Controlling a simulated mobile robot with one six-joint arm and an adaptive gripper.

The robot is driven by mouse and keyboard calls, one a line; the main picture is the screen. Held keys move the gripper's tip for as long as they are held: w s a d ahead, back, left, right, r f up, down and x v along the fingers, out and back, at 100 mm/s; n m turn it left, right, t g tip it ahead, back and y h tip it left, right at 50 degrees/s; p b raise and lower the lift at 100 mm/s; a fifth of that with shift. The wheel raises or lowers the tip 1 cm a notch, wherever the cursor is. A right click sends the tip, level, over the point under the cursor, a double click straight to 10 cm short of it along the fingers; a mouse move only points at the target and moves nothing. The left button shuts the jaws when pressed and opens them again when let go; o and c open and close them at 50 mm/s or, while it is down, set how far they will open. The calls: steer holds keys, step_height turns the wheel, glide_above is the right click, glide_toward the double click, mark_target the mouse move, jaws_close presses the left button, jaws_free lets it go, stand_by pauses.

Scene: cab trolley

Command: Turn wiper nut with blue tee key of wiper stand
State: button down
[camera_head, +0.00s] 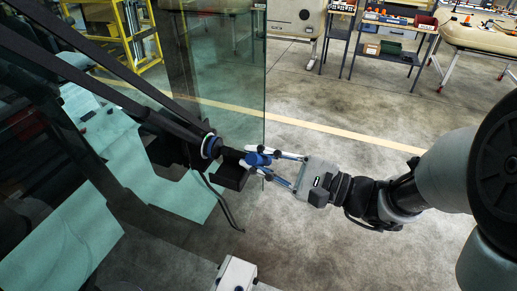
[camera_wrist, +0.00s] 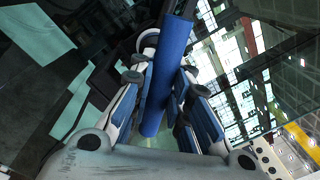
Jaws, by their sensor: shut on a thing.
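The blue tee key (camera_head: 258,158) sits at the end of the black wiper stand (camera_head: 232,177), at the middle of the head view. In the wrist view its blue bar (camera_wrist: 167,75) runs between the fingers, tilted a little. My gripper (camera_head: 266,162) reaches in from the right and is shut on the blue tee key. In the wrist view the fingers (camera_wrist: 160,85) lie on either side of the bar. A ringed, round part (camera_head: 210,146) shows left of the key on the stand. I cannot make out the wiper nut clearly.
A glass pane (camera_head: 228,75) stands just behind the key. Long black arms (camera_head: 110,65) slope down to the stand from upper left. A thin black hose (camera_head: 225,210) hangs below. A white box (camera_head: 235,274) stands at the bottom.

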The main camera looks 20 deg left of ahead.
steer(key=shift+r+m+p, duration=0.2)
steer(key=shift+m+p, duration=0.5)
steer(key=shift+m, duration=0.1)
steer(key=shift+f, duration=0.15)
steer(key=d, duration=0.7)
steer(key=shift+s+d, duration=0.25)
steer(key=shift+s, duration=0.05)
